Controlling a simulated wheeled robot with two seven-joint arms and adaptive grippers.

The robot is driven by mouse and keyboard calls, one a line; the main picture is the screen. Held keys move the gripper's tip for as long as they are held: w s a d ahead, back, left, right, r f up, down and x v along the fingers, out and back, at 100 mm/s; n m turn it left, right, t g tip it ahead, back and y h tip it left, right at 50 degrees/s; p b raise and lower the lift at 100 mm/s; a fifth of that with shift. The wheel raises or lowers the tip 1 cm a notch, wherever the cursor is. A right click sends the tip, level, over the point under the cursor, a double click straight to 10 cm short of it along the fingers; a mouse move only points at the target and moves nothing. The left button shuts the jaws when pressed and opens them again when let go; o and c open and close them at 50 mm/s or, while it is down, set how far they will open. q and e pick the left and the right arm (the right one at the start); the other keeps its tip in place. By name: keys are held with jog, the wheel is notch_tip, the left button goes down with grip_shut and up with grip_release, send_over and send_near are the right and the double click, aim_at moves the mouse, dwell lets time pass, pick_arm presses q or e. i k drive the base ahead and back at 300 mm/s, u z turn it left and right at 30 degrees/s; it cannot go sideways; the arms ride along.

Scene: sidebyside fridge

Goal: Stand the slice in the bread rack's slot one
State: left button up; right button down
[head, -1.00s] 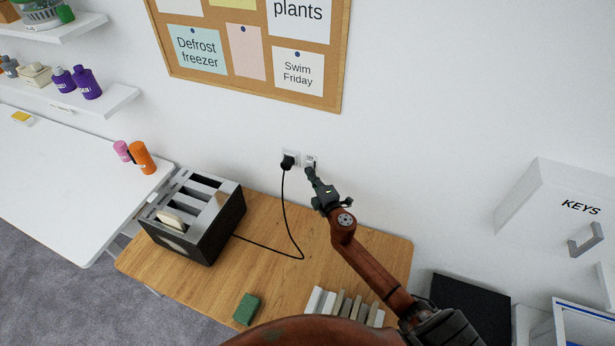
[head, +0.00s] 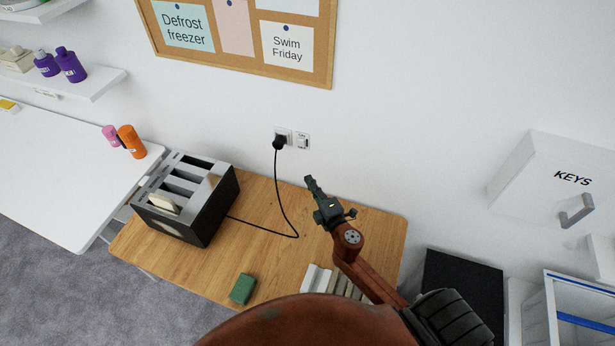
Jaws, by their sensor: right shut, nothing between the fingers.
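A black and grey toaster (head: 212,212) with several slots stands on the left of the wooden table. A pale slice (head: 164,203) stands partly sunk in its front-left slot. A small brownish piece (head: 214,180) shows at the toaster's right end; I cannot tell what it is. The bread rack (head: 313,278), with pale upright dividers, is at the table's front edge, partly hidden by my arm. I cannot make out which slot is slot one. My right gripper (head: 309,182) is shut and empty, above the table's back part, short of the wall socket. My left gripper is out of view.
A black plug and cord run from the wall socket (head: 302,141) to the toaster. A green block (head: 242,289) lies near the front edge of the wooden table (head: 262,215). A white table (head: 70,165) with pink and orange bottles is at left. A KEYS box (head: 555,185) hangs at right.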

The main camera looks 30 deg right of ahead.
aim_at(316, 279)
jog(key=z, duration=0.05)
jog(key=k, duration=2)
jog(key=u, duration=0.05)
